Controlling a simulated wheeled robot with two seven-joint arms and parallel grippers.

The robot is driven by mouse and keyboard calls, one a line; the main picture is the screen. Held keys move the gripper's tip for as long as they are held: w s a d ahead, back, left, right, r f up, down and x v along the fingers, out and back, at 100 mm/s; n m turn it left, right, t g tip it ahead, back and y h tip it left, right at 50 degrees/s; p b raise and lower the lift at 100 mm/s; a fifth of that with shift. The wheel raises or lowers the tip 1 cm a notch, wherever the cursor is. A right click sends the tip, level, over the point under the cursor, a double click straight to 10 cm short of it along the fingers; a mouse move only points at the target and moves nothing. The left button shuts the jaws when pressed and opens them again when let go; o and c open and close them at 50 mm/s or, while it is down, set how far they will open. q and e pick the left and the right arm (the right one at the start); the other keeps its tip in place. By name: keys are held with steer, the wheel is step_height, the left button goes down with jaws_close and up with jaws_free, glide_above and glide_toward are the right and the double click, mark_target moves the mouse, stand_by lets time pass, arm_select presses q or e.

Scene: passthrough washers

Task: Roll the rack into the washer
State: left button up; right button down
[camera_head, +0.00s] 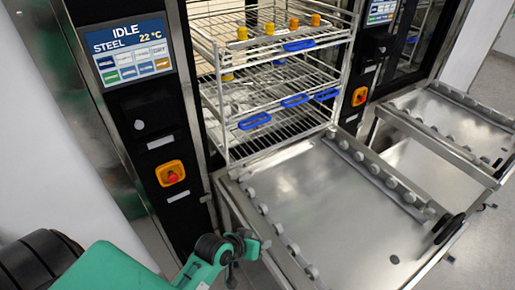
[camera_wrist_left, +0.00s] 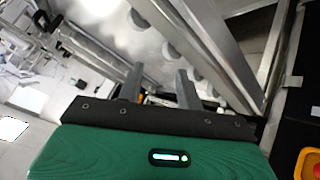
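The wire rack (camera_head: 275,100) stands upright in the opening of the left washer (camera_head: 160,120), at the inner end of the loading table; how deep it sits is hard to tell. It has several shelves, yellow and orange pieces on top and blue clips along its front edges. The loading table (camera_head: 330,215) in front is bare between its two rows of rollers. My left gripper (camera_head: 246,246) is beside the table's left edge, apart from the rack. In the left wrist view my left gripper (camera_wrist_left: 158,82) has its fingers apart with nothing between them. My right gripper is out of view.
The washer's panel (camera_head: 130,55) reads IDLE, STEEL, 22 °C. A red button on a yellow base (camera_head: 171,174) sits below it. A second washer with its own table (camera_head: 450,120) stands to the right. Grey floor (camera_head: 485,240) shows at the right.

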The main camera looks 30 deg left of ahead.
arm_select(q)
steer(key=w+a+r+n+t, duration=0.3)
steer(key=w+r+n+t, duration=0.4)
steer(key=w, duration=0.5)
steer(key=n+t+y, duration=0.3)
steer(key=n+y, duration=0.5)
steer(key=n, duration=0.3)
glide_toward(258, 123)
steer(key=x, duration=0.3)
steer(key=p+x, duration=0.1)
steer(key=x, duration=0.6)
steer(key=shift+w+a+f, duration=0.25)
steer(key=shift+f, duration=0.1)
jaws_close()
